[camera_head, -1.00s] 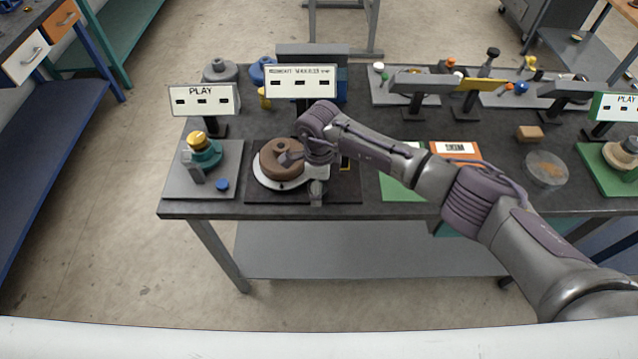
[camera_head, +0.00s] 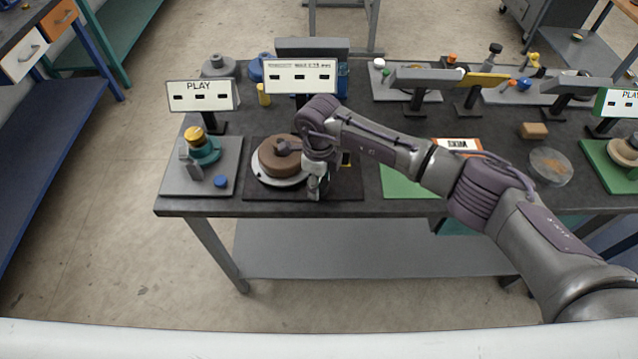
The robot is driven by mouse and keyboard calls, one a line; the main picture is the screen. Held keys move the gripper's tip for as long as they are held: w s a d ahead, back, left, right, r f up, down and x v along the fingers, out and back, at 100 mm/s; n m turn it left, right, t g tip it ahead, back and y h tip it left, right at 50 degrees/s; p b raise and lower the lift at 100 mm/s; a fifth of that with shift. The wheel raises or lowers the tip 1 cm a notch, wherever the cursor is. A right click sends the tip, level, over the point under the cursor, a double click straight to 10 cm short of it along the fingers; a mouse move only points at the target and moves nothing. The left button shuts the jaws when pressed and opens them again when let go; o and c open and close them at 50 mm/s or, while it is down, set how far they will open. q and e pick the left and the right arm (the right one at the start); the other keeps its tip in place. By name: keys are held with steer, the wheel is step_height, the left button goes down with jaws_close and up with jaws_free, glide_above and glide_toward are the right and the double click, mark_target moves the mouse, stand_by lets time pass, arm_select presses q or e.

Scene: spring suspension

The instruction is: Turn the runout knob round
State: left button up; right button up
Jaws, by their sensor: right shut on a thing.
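The runout station stands at the front left of the bench: a brown disc (camera_head: 275,157) on a pale round plate (camera_head: 264,178), over a dark base (camera_head: 345,188). A dark raised piece (camera_head: 287,147) sits on the disc's top. My right gripper (camera_head: 317,186) points down at the right side of the disc and is shut on a small grey part there, which I take to be the runout knob. The wrist and fingers hide most of that part. My left gripper is out of view.
A sign (camera_head: 300,77) stands behind the disc. Left of it is a grey base (camera_head: 205,180) with a teal and yellow knob (camera_head: 203,148) and a "PLAY" sign (camera_head: 202,96). My right arm crosses above a green plate (camera_head: 400,183). The floor in front is clear.

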steer(key=m+b, duration=0.2)
steer(key=m, duration=0.1)
steer(key=shift+f+m, duration=0.1)
steer(key=shift+m, duration=0.2)
steer(key=m+b, duration=0.2)
steer(key=m, duration=0.2)
steer(key=shift+m, duration=0.3)
steer(key=m+b, duration=0.2)
steer(key=m, duration=0.2)
steer(key=shift+m+b, duration=0.65)
steer(key=shift+m, duration=1.45)
steer(key=shift+r, duration=0.2)
steer(key=o, duration=1.2)
steer(key=shift+c, duration=0.2)
steer(key=shift+a, duration=0.1)
